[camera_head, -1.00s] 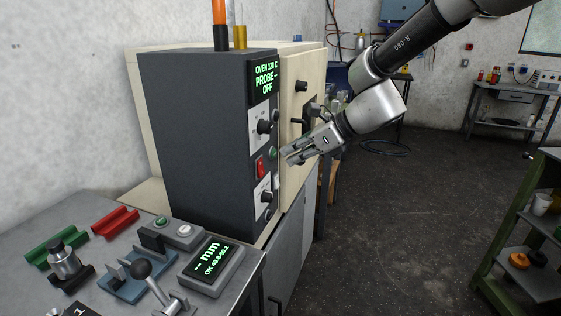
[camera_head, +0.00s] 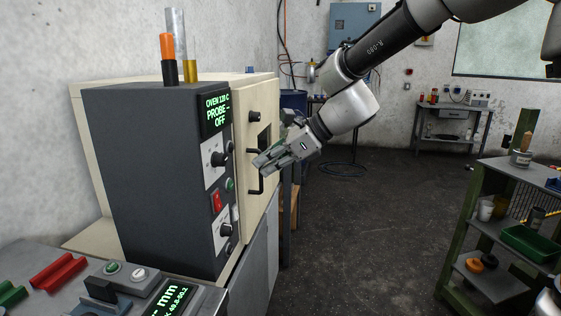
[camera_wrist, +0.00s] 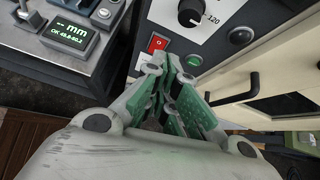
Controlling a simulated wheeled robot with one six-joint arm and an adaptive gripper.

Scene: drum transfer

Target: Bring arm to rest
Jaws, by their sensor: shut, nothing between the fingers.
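My gripper (camera_head: 264,165) is shut and empty. In the head view it hangs in the air in front of the oven's (camera_head: 150,170) right-hand face, with its fingertips pointing left and down. My arm reaches in from the top right, bent at the elbow and wrist. In the wrist view the gripper (camera_wrist: 180,70) has its fingers together, pointing at the oven's control panel (camera_wrist: 215,30) with the red switch. The picture does not settle whether the tips are close to the panel, but I see no contact.
The oven door handle (camera_head: 262,172) is close by the gripper. A bench with a gauge display (camera_head: 168,300) and red block (camera_head: 58,272) is at the lower left. A green-framed shelf cart (camera_head: 480,215) stands at the right. The floor (camera_head: 360,230) between is clear.

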